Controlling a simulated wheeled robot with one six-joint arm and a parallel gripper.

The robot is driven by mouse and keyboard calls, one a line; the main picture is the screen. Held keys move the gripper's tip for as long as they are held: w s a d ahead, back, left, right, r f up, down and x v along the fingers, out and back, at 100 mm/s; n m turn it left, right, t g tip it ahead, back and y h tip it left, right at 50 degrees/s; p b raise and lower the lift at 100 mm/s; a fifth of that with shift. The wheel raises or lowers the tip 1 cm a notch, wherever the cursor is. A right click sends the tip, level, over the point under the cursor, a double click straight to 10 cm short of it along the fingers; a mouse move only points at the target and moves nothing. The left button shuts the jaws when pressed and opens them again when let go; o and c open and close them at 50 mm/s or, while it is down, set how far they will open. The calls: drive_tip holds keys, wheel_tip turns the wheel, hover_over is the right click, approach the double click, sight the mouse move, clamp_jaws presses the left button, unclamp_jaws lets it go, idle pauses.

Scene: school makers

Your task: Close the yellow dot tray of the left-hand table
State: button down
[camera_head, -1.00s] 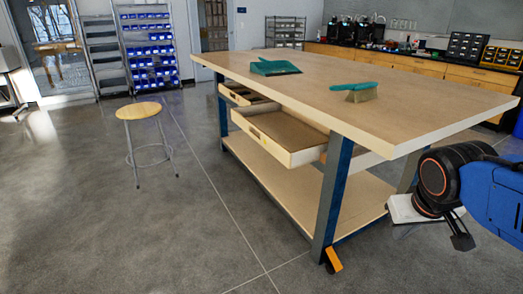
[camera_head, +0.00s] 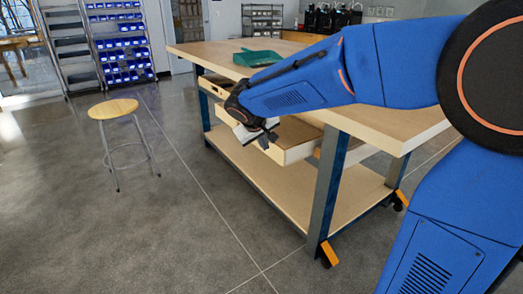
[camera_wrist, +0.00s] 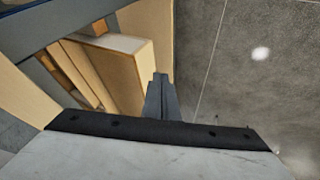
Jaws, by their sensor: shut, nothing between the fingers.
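The wooden work table (camera_head: 390,132) with blue legs fills the middle of the head view. Under its top a wooden tray (camera_head: 293,153) is pulled out toward the left. Another tray (camera_head: 214,86) further along the same side also sticks out a little. I cannot make out a yellow dot on either tray. My gripper (camera_head: 266,139) is shut and empty, at the outer front of the nearer tray; whether it touches is unclear. In the wrist view my closed fingers (camera_wrist: 160,92) point down beside a pale tray front (camera_wrist: 128,68).
A green dustpan (camera_head: 258,57) lies on the tabletop. A round stool (camera_head: 113,109) stands on the open floor to the left. The table's lower shelf (camera_head: 265,175) is bare. An orange caster part (camera_head: 329,254) juts out at the near leg.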

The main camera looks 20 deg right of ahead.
approach(278, 156)
wheel_tip(278, 156, down, 3)
drive_tip(key=a, duration=0.3)
drive_tip(key=shift+w+d+f, duration=0.15)
drive_tip(key=shift+w+d, duration=0.25)
drive_tip(key=shift+d, duration=0.3)
drive_tip(key=shift+w+d+f, duration=0.15)
drive_tip(key=shift+w+d, duration=0.25)
drive_tip(key=shift+d, duration=0.3)
drive_tip(key=shift+w+d+f, duration=0.15)
drive_tip(key=shift+w+d, duration=0.2)
drive_tip(key=shift+d, duration=0.4)
drive_tip(key=shift+d, duration=0.1)
drive_tip(key=w+d, duration=0.1)
drive_tip(key=d, duration=0.4)
drive_tip(key=w+d, duration=0.1)
drive_tip(key=d, duration=0.1)
drive_tip(key=shift+w+d, duration=0.35)
drive_tip(key=shift+d, duration=0.05)
